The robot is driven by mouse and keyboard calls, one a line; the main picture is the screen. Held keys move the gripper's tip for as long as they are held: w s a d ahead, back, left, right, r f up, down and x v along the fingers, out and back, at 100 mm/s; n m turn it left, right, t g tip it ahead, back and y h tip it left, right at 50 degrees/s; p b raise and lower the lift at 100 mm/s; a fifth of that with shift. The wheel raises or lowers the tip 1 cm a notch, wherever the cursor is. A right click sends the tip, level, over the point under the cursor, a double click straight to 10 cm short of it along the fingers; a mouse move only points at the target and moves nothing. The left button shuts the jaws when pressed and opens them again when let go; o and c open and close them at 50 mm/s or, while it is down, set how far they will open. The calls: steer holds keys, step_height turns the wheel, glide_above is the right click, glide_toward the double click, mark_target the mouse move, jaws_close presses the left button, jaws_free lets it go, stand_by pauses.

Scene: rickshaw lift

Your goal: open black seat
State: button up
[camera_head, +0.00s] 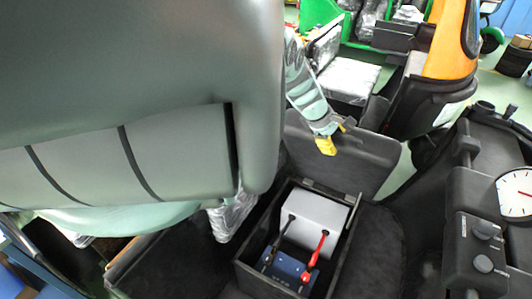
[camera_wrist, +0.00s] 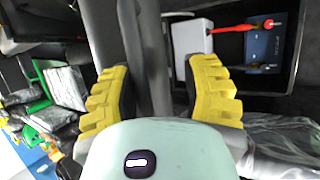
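The black seat (camera_head: 345,155) stands raised, roughly upright, at the back of an open black box (camera_head: 262,262) in the head view. My gripper (camera_head: 326,145), with yellow fingertips, is at the seat's upper edge. In the wrist view, my gripper (camera_wrist: 160,88) has its yellow fingers well apart. A dark grey edge, apparently the seat's (camera_wrist: 158,50), runs between them. I see no clear sign of both fingers pressing on it. My arm's mint-grey cover hides part of the lower middle in the wrist view.
Inside the box are a pale grey block (camera_head: 318,215), a blue battery (camera_head: 285,268), a red cable (camera_head: 315,260) and a black cable. A dial gauge (camera_head: 515,193) and a knob panel (camera_head: 483,250) are at the right. A green and orange vehicle (camera_head: 450,40) stands behind.

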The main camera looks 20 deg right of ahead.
steer(key=shift+w+a+r, duration=0.1)
steer(key=shift+a, duration=0.1)
steer(key=v, duration=0.7)
steer(key=shift+r, duration=0.15)
stand_by(0.5)
